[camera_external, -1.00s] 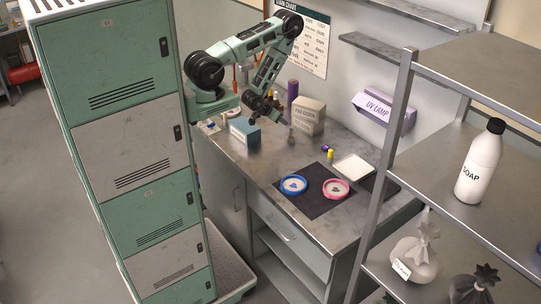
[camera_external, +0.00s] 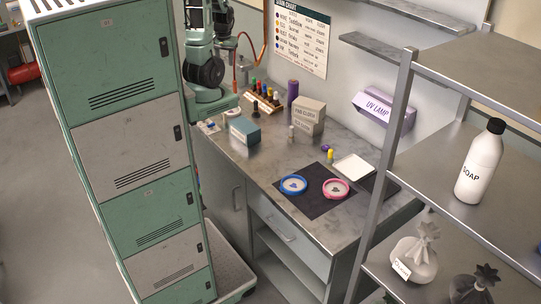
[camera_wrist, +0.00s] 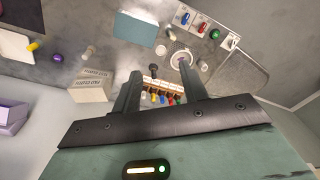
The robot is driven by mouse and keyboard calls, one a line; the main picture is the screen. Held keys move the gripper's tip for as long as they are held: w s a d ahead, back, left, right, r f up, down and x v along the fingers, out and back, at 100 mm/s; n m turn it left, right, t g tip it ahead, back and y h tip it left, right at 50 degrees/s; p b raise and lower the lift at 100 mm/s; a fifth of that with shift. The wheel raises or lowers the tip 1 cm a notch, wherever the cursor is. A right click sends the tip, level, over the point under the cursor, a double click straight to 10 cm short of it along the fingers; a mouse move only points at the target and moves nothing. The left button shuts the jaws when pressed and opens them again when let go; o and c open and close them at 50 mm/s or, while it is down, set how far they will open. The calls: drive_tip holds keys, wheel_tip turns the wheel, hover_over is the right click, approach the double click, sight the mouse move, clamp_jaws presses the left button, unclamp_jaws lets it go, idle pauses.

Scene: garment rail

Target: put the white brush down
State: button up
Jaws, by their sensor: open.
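A small pale upright piece (camera_external: 291,132), which looks like the white brush, stands on the grey worktop just left of the stacked cartons. It also shows in the wrist view (camera_wrist: 88,52), small and clear of my fingers. It is too small to make out bristles. My gripper (camera_wrist: 160,80) is open, its two dark fingers apart with nothing held between them. It is well above the worktop and away from the pale piece. In the external view my arm is folded up at the back left and the fingers cannot be made out.
Stacked cartons (camera_external: 309,116), a teal box (camera_external: 245,131) and a rack of coloured bottles (camera_external: 264,97) stand on the worktop. A blue dish (camera_external: 293,185) and a pink dish (camera_external: 336,188) lie on a dark mat (camera_external: 311,208). Lockers (camera_external: 130,150) stand at left, metal shelving at right.

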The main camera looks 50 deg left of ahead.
drive_tip(key=shift+o, duration=0.6)
drive_tip(key=shift+s+d+r+n+h, duration=0.1)
drive_tip(key=shift+s+r+n+h, duration=0.05)
drive_tip(key=shift+s+r, duration=0.35)
drive_tip(key=shift+s+d+r+n+h, duration=0.15)
drive_tip(key=shift+s+r, duration=0.1)
drive_tip(key=shift+s, duration=0.35)
drive_tip(key=shift+f, duration=0.1)
drive_tip(key=m+b, duration=1.7)
drive_tip(key=m, duration=0.7)
hover_over(292, 127)
wheel_tip(292, 127, down, 21)
drive_tip(key=shift+g+y, duration=0.3)
drive_tip(key=shift+y, duration=0.1)
drive_tip(key=f+p, duration=0.1)
drive_tip(key=f, duration=0.2)
drive_tip(key=f+p, duration=0.1)
drive_tip(key=f, duration=0.7)
drive_tip(key=shift+s+a+p, duration=0.15)
drive_tip(key=shift+a+p, duration=0.2)
drive_tip(key=shift+p, duration=0.05)
drive_tip(key=shift+f+p, duration=1.05)
drive_tip(key=shift+f, duration=1.55)
